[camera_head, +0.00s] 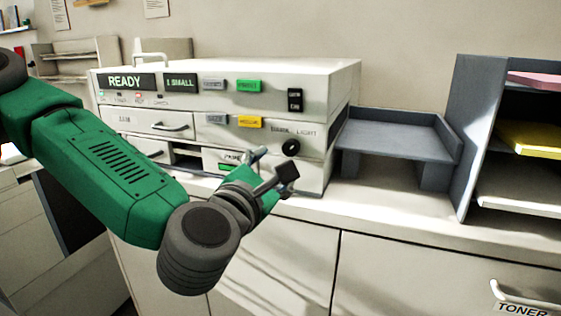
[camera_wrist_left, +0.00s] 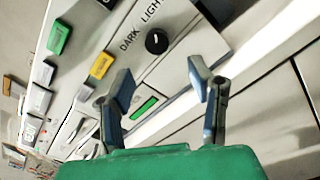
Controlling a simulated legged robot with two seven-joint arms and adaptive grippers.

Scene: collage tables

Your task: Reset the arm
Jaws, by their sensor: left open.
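My left arm, green with grey joints, reaches in from the left in the head view. Its gripper (camera_head: 270,170) is in front of the lower right part of a white copier (camera_head: 312,80). In the left wrist view the gripper (camera_wrist_left: 160,95) is open and empty, its two fingers apart. A green-lit slot or button (camera_wrist_left: 143,108) on the copier's front shows between the fingers, with the black dark/light knob (camera_wrist_left: 157,41) beyond. Whether a finger touches the copier cannot be told. My right gripper is not in view.
The copier's display reads READY and 1 SMALL. Right of it are a grey output tray (camera_head: 395,131) and a dark shelf (camera_head: 476,130) with pink and yellow paper. The counter (camera_head: 400,205) before the tray is clear. A drawer marked TONER (camera_head: 522,308) is below.

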